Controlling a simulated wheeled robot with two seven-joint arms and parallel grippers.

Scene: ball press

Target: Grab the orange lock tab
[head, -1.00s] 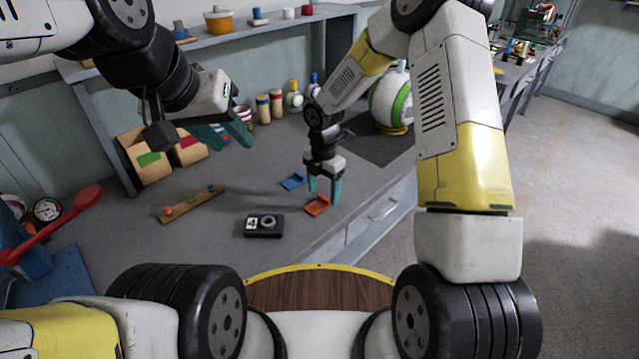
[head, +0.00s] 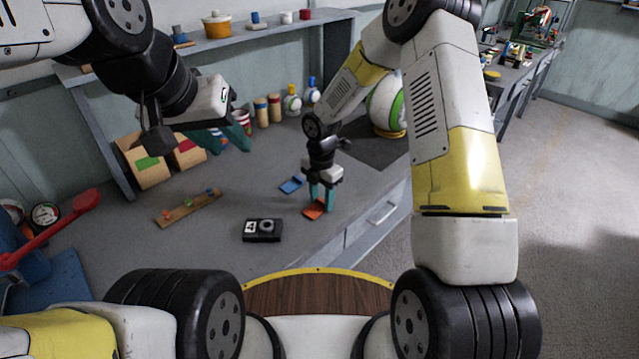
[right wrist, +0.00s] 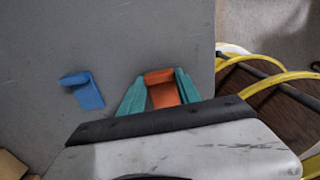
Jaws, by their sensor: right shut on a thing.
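The orange lock tab (head: 314,210) is on the grey bench near its front edge. It also shows in the right wrist view (right wrist: 163,92) between the teal fingers. My right gripper (head: 321,205) points down over the tab and is shut on it; the gripper (right wrist: 160,88) has one finger on each side of it. My left gripper (head: 230,140) hangs in the air above the back left of the bench, with its two teal fingers apart and nothing seen between them.
A blue tab (head: 291,185) lies just left of the orange one. A black device with a dial (head: 262,230) and a wooden strip with coloured pegs (head: 188,208) lie further left. A white and green ball (head: 385,103) stands at the back right. The bench front has a drawer (head: 380,210).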

